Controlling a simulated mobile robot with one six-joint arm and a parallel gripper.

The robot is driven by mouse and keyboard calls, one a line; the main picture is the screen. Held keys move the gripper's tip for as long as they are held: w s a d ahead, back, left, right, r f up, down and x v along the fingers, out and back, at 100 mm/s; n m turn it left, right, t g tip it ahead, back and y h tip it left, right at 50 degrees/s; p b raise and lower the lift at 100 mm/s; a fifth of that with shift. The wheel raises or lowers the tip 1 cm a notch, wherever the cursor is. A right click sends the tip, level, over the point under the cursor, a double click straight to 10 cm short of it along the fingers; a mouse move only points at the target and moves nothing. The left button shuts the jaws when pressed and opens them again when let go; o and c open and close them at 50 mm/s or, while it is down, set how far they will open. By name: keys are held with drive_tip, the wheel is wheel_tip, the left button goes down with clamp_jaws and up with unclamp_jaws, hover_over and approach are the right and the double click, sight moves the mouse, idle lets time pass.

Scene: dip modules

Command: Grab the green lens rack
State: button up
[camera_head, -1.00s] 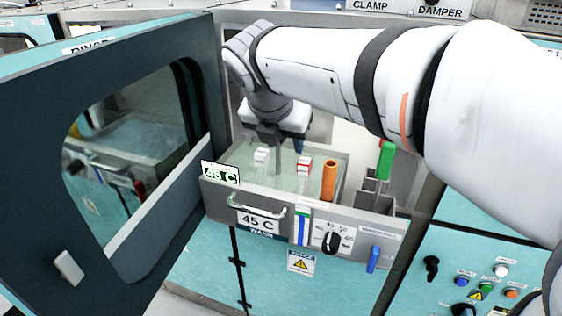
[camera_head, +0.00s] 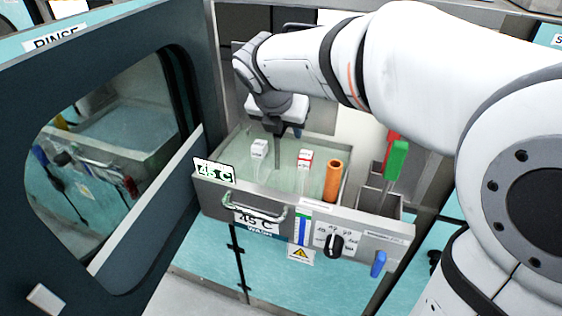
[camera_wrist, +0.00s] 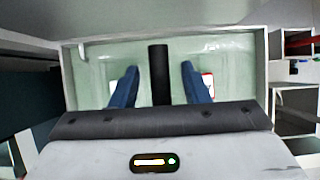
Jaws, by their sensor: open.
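The green lens rack (camera_head: 397,160) shows as an upright green block at the right in the head view, above the narrow grey compartments beside the wash basin. Its lower part is hard to make out. My gripper (camera_head: 277,150) is over the wash basin, to the left of the green rack and apart from it. In the wrist view my gripper (camera_wrist: 160,68) has its two blue fingers spread wide, with a dark bar between them. I see no green rack in the wrist view.
A red piece (camera_head: 392,138) stands just behind the green rack. The wash basin (camera_head: 222,150) holds a white-topped item (camera_head: 259,148), a red-and-white item (camera_head: 304,158) and an orange tube (camera_head: 332,180). A dark open door (camera_head: 120,40) with a window stands at the left.

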drive_tip(key=shift+w+d+f, duration=0.1)
drive_tip(key=shift+w+f, duration=0.05)
drive_tip(key=shift+f, duration=0.2)
drive_tip(key=shift+c, duration=0.2)
clamp_jaws()
drive_tip(key=shift+r, duration=0.1)
